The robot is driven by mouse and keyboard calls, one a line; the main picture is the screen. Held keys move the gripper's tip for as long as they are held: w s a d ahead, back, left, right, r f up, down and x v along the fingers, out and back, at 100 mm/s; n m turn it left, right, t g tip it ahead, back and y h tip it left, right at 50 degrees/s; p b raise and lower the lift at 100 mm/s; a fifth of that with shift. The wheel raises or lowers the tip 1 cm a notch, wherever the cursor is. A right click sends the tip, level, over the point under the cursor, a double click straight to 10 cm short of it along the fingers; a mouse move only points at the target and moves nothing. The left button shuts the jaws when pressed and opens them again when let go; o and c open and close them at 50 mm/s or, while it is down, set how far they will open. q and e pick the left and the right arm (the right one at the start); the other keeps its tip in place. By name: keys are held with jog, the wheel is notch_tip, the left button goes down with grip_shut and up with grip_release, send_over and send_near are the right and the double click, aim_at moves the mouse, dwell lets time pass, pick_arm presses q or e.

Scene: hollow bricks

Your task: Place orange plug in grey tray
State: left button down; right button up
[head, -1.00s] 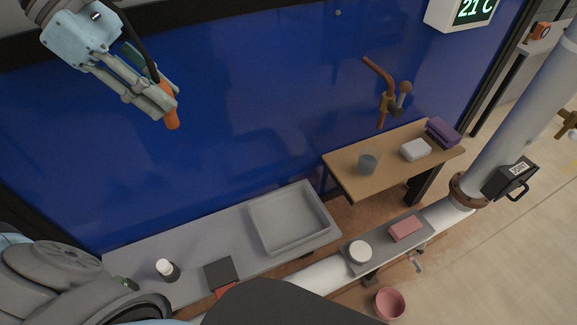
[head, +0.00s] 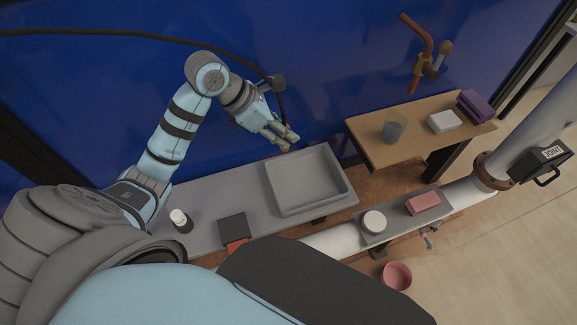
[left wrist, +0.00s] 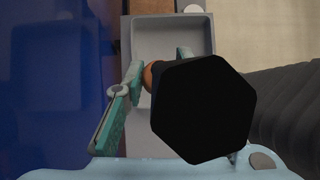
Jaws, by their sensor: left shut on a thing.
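My left gripper (head: 287,138) is in the head view, just above the back edge of the grey tray. It is shut on the orange plug (head: 285,148), of which only a small orange tip shows there. In the left wrist view the plug (left wrist: 150,75) shows as an orange patch between the fingers. A large black hexagonal shape, which may be part of the plug, hides much of that view. The grey tray (head: 305,180) is shallow and looks empty in the head view. It also shows beyond the fingers in the left wrist view (left wrist: 170,36). My right gripper is not in view.
The tray stands on a grey shelf (head: 215,195), with a white-capped bottle (head: 180,219) and a dark box (head: 232,227) to its left. A wooden shelf (head: 410,150) with a glass cup (head: 393,127) is to the right. A blue wall (head: 330,60) rises behind.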

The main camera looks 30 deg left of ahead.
pick_arm(q)
notch_tip(320, 180, down, 13)
jog(key=shift+f+b, duration=0.1)
jog(key=shift+b, duration=0.45)
jog(key=c, duration=1.8)
grip_release()
jog(key=shift+f, duration=0.15)
jog(key=o, duration=0.5)
